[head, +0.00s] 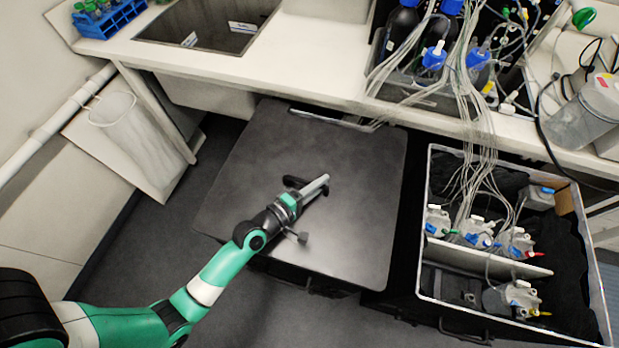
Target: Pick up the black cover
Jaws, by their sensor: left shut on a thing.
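The black cover (345,240) is a large, dark, flat panel with rounded corners, in the middle of the head view below the bench. It looks level. A small black handle (294,182) stands near its middle. My left gripper (314,187) reaches in from the lower left and is shut on the cover at this handle. The gripper and wrist hide part of the handle. I cannot tell whether the cover is raised off what lies under it. My right gripper is not in view.
Right of the cover stands an open bin (425,215) with several bottles and tubing. Tubes hang from the bench (320,45) past the cover's back right corner. A waste bag (125,130) hangs at the left. Dark floor (165,235) is free left of the cover.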

